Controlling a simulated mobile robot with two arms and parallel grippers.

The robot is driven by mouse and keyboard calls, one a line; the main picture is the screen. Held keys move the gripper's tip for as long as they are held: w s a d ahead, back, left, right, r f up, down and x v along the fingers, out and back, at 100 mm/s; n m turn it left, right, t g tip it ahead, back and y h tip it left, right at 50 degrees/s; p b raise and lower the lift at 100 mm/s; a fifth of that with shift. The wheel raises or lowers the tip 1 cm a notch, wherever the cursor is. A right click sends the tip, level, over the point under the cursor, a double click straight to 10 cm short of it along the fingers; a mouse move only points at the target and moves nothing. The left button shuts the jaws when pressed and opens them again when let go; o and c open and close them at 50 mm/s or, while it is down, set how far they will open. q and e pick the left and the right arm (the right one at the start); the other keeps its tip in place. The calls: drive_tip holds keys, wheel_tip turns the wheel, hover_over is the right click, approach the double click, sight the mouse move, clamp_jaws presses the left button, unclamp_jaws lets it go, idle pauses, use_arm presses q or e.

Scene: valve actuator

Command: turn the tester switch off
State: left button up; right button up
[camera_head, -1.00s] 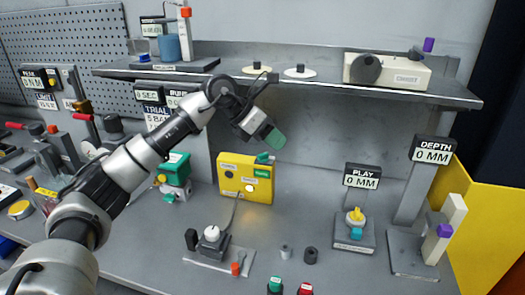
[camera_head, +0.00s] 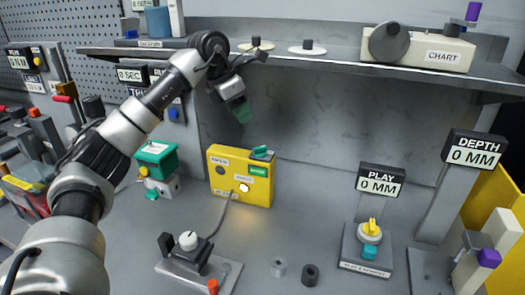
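The yellow box (camera_head: 240,190), which seems to be the tester, stands on the bench against the back wall. A green rocker-like switch (camera_head: 262,153) sits on its top right edge, and a round lamp (camera_head: 244,188) on its front is lit. A cable runs from the box to a small grey stand. My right gripper is not in view.
A shelf (camera_head: 300,62) with discs and a chart recorder (camera_head: 418,48) runs above the box. A green box (camera_head: 156,158) stands left of it. The knob stand (camera_head: 190,250) is in front, and the play gauge (camera_head: 370,240) is to the right. Bench between is mostly clear.

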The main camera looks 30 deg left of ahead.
sight(259, 148)
use_arm(q)
drive_tip(key=p+x, duration=0.1)
drive_tip(key=x, duration=1.1)
drive_tip(key=shift+w+a, duration=0.1)
drive_tip(key=shift+w, duration=0.05)
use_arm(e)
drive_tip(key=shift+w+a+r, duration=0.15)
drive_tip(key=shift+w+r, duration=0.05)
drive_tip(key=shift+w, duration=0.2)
use_arm(q)
clamp_jaws()
